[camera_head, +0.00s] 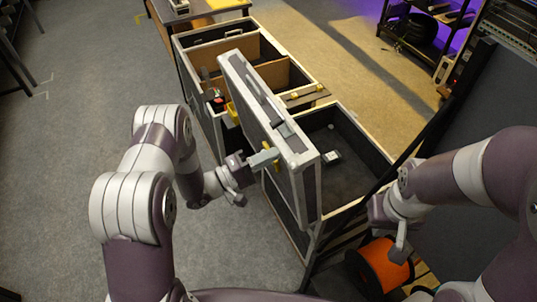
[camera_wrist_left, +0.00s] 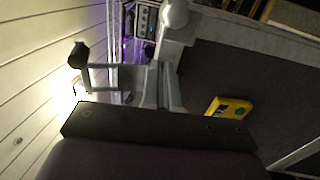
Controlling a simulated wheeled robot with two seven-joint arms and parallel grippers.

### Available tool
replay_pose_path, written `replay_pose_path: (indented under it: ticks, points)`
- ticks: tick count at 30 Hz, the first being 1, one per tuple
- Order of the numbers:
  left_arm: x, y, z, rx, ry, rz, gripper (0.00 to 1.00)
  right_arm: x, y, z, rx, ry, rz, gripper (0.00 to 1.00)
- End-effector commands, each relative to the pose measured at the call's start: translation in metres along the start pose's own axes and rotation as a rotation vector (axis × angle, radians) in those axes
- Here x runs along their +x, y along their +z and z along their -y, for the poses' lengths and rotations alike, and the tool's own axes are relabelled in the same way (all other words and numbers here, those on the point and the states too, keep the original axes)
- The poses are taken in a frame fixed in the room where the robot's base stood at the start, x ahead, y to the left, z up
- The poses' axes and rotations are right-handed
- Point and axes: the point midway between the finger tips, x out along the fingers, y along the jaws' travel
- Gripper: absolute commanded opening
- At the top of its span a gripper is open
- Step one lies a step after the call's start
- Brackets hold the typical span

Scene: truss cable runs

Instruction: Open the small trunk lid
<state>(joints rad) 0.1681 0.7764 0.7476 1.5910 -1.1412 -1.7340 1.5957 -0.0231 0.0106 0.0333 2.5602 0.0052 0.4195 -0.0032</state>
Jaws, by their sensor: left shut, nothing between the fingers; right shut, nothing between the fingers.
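The trunk (camera_head: 349,119) is a black case with pale metal edging, its dark inside in view. Its lid (camera_head: 310,195) stands up steeply along the trunk's left side in the head view. My left gripper (camera_head: 266,158) is shut and empty at the lid's left face, close to a yellow latch; I cannot tell whether it touches. In the left wrist view, the gripper's grey fingers (camera_wrist_left: 160,88) are in front of a dark panel with a yellow latch (camera_wrist_left: 229,107). My right gripper (camera_head: 400,242) is shut and empty at the lower right, apart from the lid.
An open compartmented case (camera_head: 238,47) stands behind the trunk. An orange cable reel (camera_head: 383,264) is below my right gripper. A dark rack (camera_head: 480,85) stands at the right. Grey floor (camera_head: 70,120) is free at the left.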

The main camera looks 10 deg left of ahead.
Motion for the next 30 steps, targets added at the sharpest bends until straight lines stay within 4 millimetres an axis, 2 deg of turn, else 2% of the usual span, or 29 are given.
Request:
replay_pose_path:
  ticks: [2, 5, 9, 13, 19, 24, 30]
  points:
    - [0.001, 0.000, -0.001, 0.001, -0.002, 0.001, 0.00, -0.001, 0.000, 0.000, 0.000, 0.000, 0.000, 0.00]
    - [0.013, 0.000, -0.006, 0.002, -0.025, 0.006, 0.00, -0.009, -0.001, 0.000, 0.000, 0.000, 0.000, 0.00]
    - [0.050, 0.000, -0.017, 0.005, -0.102, 0.008, 0.00, -0.029, -0.004, 0.000, 0.000, 0.000, 0.000, 0.00]
    - [0.088, 0.001, -0.018, 0.005, -0.188, 0.008, 0.00, -0.039, -0.005, 0.000, 0.000, 0.000, 0.000, 0.00]
    - [0.135, 0.000, -0.010, 0.004, -0.228, 0.004, 0.00, -0.028, -0.003, 0.000, 0.000, 0.000, 0.000, 0.00]
    - [0.152, 0.000, -0.012, 0.001, -0.227, 0.000, 0.00, -0.025, -0.003, 0.000, 0.000, 0.000, 0.000, 0.00]
    - [0.154, -0.001, -0.013, 0.000, -0.227, -0.001, 0.00, -0.026, -0.003, 0.000, 0.000, 0.000, 0.000, 0.00]
